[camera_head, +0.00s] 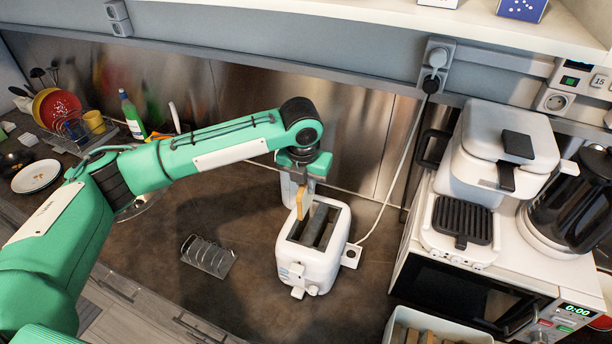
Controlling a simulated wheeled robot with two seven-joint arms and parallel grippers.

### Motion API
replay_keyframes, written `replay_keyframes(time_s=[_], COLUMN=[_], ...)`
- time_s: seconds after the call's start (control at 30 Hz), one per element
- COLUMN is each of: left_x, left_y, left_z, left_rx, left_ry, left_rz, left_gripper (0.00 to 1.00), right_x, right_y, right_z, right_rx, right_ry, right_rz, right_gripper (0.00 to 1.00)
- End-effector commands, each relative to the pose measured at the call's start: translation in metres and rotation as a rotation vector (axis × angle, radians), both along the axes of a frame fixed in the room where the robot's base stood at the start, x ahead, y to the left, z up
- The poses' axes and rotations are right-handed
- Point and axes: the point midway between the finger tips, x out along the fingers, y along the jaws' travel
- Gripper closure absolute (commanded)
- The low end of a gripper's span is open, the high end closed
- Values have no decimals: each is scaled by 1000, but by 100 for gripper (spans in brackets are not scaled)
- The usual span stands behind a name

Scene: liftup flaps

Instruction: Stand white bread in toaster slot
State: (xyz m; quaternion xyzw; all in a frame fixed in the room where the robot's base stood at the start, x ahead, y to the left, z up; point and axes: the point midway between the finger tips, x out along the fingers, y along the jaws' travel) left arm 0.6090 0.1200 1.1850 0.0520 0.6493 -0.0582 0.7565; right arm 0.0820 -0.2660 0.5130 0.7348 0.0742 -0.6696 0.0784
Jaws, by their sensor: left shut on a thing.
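The white toaster (309,268) stands on the dark counter in the middle of the view, its dark slots facing up. My left gripper (302,190) is over the far end of the toaster, pointing down. It is shut on a slice of bread (301,206), which shows as a narrow tan edge, roughly upright. The slice is at the toaster's far left slot. I cannot tell how far its lower edge is inside the slot. The gripper's fingers are small and partly hidden by the wrist. My right gripper is not in view.
A wire toast rack (208,256) lies on the counter left of the toaster. A microwave (465,290) with a waffle maker (462,228) and a black kettle (572,205) stands at right. A power cord (385,205) runs up behind the toaster. Dishes and a green bottle (132,115) are at far left.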

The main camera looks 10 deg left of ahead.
Motion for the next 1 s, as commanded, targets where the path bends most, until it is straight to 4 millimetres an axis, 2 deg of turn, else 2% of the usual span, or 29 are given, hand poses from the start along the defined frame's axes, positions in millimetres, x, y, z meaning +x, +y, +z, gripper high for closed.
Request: replay_keyframes(time_s=[0.3, 0.8, 1.0], left_x=[0, 0, 0], left_y=[0, 0, 0], left_z=[-14, -46, -56], left_rx=[0, 0, -1], left_ry=[0, 0, 0], left_rz=[0, 0, 1], left_gripper=[100, 100, 100], right_x=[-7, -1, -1], right_y=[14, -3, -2], right_z=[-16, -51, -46], right_rx=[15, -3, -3], right_ry=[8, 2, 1], right_rz=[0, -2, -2], right_gripper=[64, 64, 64])
